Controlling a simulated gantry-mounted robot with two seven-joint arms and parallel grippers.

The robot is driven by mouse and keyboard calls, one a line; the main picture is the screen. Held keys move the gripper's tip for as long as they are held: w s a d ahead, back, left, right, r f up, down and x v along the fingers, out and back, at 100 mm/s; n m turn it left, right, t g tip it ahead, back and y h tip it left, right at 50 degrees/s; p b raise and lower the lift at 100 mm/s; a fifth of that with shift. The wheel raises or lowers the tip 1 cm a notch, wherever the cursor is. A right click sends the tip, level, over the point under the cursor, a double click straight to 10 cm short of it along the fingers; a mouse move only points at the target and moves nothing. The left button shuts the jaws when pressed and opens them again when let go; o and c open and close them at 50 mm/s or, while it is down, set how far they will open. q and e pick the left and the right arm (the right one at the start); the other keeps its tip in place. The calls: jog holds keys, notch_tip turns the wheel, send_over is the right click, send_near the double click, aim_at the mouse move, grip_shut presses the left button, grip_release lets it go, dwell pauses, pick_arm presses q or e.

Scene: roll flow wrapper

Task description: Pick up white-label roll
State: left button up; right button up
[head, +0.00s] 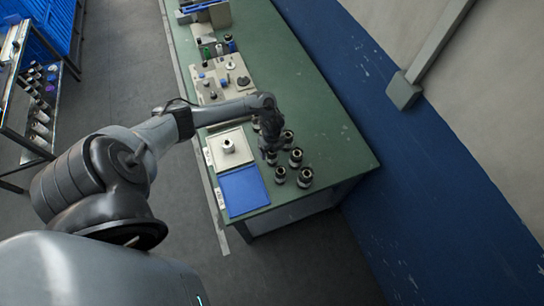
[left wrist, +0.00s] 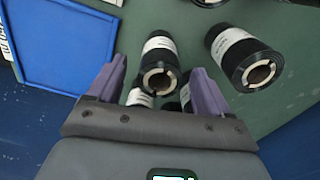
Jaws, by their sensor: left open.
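Several black rolls with white label bands stand in a group on the green table, such as one roll (head: 296,158) and another (head: 305,178) in the head view. My left gripper (head: 269,150) points down over the left side of this group. In the left wrist view, its purple fingers (left wrist: 159,68) are open. A white-label roll (left wrist: 159,52) shows between and beyond the fingertips; I cannot tell whether they touch it. Two more rolls are partly hidden behind the gripper body. My right gripper is not in view.
A blue mat (head: 242,190) lies at the table's near left corner. Beside it, a pale tray (head: 240,135) holds a white roll (head: 228,147). A board with small parts (head: 222,80) lies farther back. The table's right side is clear.

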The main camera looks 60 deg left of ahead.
pick_arm(q)
jog(key=shift+d+f, duration=0.1)
jog(key=shift+f, duration=1.9)
jog(key=c, duration=1.2)
